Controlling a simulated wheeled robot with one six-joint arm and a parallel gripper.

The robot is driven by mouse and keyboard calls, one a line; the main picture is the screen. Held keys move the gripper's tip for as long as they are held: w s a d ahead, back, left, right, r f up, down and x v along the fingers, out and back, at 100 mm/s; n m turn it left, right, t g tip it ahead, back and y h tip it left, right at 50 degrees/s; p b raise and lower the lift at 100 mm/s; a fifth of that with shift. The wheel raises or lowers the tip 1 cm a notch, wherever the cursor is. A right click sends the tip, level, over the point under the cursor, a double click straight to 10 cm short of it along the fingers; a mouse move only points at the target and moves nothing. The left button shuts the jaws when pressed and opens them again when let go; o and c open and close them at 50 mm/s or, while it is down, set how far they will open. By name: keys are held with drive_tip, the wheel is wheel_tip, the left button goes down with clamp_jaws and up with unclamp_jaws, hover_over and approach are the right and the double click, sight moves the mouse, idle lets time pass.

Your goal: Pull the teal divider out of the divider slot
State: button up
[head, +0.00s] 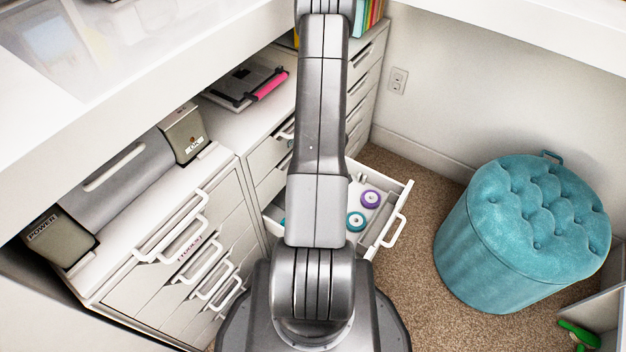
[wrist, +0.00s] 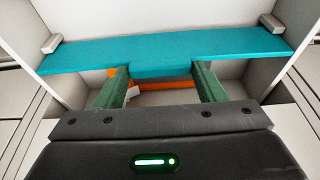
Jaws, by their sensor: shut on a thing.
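The teal divider (wrist: 165,48) shows in the wrist view as a wide flat panel spanning between white walls. In the head view my arm reaches up past the top edge, so the gripper and divider are not visible there.
An orange thing (wrist: 165,84) shows below the divider. In the head view, an open drawer (head: 400,187) with tape rolls stands beside my arm. A teal tufted ottoman (head: 525,225) is at right. Carpet between them is clear. A white shelf edge (head: 130,75) runs along the left.

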drive_tip(key=shift+r+p, duration=2.1)
drive_tip(key=shift+r+p, duration=1.5)
drive_tip(key=shift+p, duration=0.25)
drive_tip(key=shift+r+p, duration=1.5)
drive_tip(key=shift+p, duration=0.1)
wheel_tip(320, 180, up, 3)
drive_tip(key=p, duration=0.3)
